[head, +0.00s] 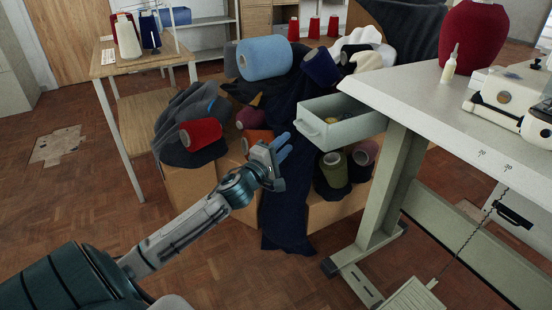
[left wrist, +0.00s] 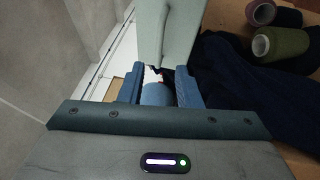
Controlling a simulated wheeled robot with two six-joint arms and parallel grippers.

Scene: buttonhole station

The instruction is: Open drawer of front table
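The front table (head: 425,98) has a pale top and a grey-green frame. Its drawer (head: 350,131) sticks out to the left from under the top, open enough to show small items inside. A small handle (head: 308,127) is on the drawer's front. My left gripper (head: 284,148) is just left of and below the drawer front, apart from it in the head view. In the left wrist view its blue fingers (left wrist: 160,85) are spread with nothing clearly held between them. The pale drawer front (left wrist: 178,35) lies just ahead of them. My right gripper is out of view.
Thread cones, dark cloth and boxes (head: 190,188) are piled behind and below the drawer. A sewing machine (head: 505,95) and a small bottle (head: 450,65) stand on the tabletop. A wooden side table (head: 115,65) is at back left.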

